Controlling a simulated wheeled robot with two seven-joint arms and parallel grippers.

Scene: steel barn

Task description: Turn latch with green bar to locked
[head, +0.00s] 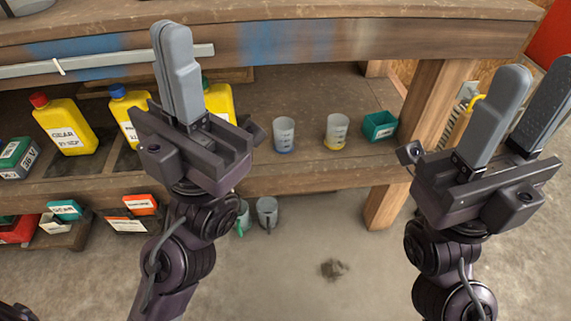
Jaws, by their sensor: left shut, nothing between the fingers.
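No latch with a green bar can be made out in the head view. My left gripper (172,30) points up in front of the wooden bench's front edge, with its fingers together and nothing between them. Its fingers cover part of the bench edge and of a pale metal strip (110,62) along it. My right gripper (541,72) is at the right, its two grey fingers apart and empty. It hides part of the area beside the bench leg.
The wooden bench (400,40) spans the top. Its lower shelf (310,173) holds yellow bottles (65,125), two measuring cups (284,135) (336,131) and a green bin (379,126). A bench leg (432,110) stands at right. Small bins and cans sit below; the floor in front is mostly clear.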

